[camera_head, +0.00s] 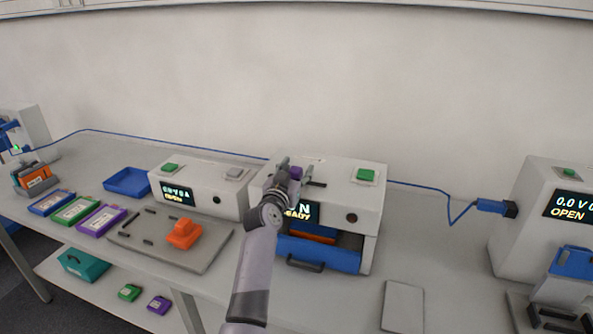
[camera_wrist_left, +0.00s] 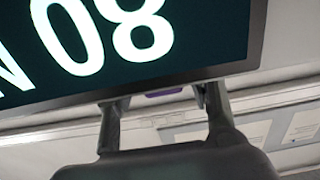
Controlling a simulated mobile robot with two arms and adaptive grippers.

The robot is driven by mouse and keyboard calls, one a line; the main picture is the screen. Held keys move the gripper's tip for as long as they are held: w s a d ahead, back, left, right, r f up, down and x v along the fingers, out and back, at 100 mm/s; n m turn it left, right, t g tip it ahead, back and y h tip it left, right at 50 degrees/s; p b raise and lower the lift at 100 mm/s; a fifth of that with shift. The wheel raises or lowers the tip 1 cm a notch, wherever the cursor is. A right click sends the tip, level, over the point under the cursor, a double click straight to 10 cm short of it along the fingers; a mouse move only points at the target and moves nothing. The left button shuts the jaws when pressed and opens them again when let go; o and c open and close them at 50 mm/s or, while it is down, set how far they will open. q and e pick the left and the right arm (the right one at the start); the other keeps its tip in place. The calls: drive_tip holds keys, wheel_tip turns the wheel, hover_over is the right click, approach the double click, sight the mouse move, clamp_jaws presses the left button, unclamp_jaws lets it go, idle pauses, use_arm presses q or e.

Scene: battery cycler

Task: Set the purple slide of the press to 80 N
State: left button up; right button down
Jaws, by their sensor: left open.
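The press (camera_head: 340,190) is a white box with a green button on top and a dark display. Its purple slide (camera_head: 296,172) is on top, partly hidden by my left gripper (camera_head: 291,176), which is over that spot. In the left wrist view, a sliver of the purple slide (camera_wrist_left: 163,92) shows between the fingertips of my open left gripper (camera_wrist_left: 160,99). I cannot tell if the fingers touch it. A display (camera_wrist_left: 110,35) fills the upper left there, upside down, reading 80 N.
A blue drawer (camera_head: 318,253) with a dark handle is under the press front. Left are another white device (camera_head: 200,190), a grey plate (camera_head: 205,252) with an orange block (camera_head: 184,234), and a blue tray (camera_head: 127,182). A grey pad (camera_head: 402,306) and a cycler (camera_head: 540,220) are right.

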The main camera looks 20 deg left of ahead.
sight(298, 169)
use_arm(q)
wheel_tip(298, 169, up, 10)
drive_tip(key=shift+d, duration=0.15)
use_arm(e)
drive_tip(key=shift+a, duration=0.3)
